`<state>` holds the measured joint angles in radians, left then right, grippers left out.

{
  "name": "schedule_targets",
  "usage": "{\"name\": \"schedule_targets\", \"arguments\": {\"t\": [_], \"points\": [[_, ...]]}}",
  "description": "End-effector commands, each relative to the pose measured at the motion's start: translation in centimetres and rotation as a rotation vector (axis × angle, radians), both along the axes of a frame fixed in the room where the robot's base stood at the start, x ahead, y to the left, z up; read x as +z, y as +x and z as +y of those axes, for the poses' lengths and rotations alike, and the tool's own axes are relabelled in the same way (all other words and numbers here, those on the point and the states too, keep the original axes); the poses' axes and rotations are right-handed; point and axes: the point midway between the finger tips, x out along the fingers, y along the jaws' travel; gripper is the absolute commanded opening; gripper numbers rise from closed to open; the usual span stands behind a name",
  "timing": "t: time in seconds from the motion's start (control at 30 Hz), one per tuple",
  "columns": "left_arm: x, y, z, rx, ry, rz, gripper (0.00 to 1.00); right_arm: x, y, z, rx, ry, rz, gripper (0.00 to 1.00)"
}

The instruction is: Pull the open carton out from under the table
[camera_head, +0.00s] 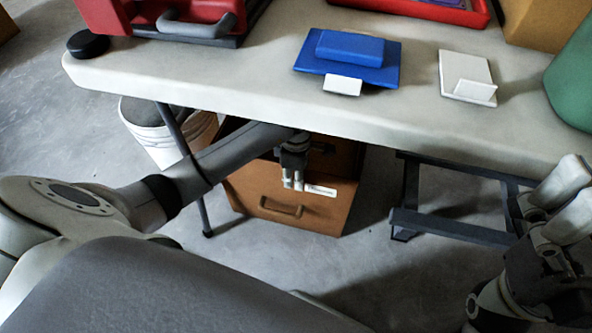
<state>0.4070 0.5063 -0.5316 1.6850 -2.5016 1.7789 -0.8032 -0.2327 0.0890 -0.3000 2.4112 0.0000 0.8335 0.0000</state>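The brown carton (248,195) stands on the floor under the table (200,85). Its front face has a handle (281,207) and a small white label (321,191). The table edge and my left arm hide much of its top and inside. My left gripper (292,184) is at the carton's upper front, left of the label, with its pale fingertips close together and pointing down. I cannot tell whether they pinch the carton wall or only overlap it in view. My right gripper (562,205) is at the right edge, away from the carton; its opening is unclear.
A white bucket (160,140) stands left of the carton, beside a thin table leg (203,208). A dark step frame (450,222) stands to the right. The table holds blue boxes (350,55), a white stand (466,75) and a red case (185,12). Floor in front of the carton is clear.

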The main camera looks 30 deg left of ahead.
Motion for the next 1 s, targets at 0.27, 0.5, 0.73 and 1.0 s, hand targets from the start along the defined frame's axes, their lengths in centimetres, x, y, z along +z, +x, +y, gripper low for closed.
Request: {"name": "schedule_targets", "arguments": {"t": [0.27,0.5,0.73,1.0], "points": [[-0.18,0.0,0.0,0.0,0.0,0.0,0.3,0.1,0.01,0.02,0.0,0.0,-0.003,1.0],[-0.16,0.01,-0.02,0.0,0.0,0.0,0.05,0.1,-0.01,0.02,0.0,-0.001,-0.004,1.0],[-0.15,0.01,-0.02,0.0,0.0,0.0,0.0,0.1,-0.01,0.02,0.0,0.0,-0.004,1.0],[-0.14,0.01,-0.01,0.0,0.0,0.0,0.0,0.09,-0.01,0.02,0.0,0.0,-0.003,1.0]]}}
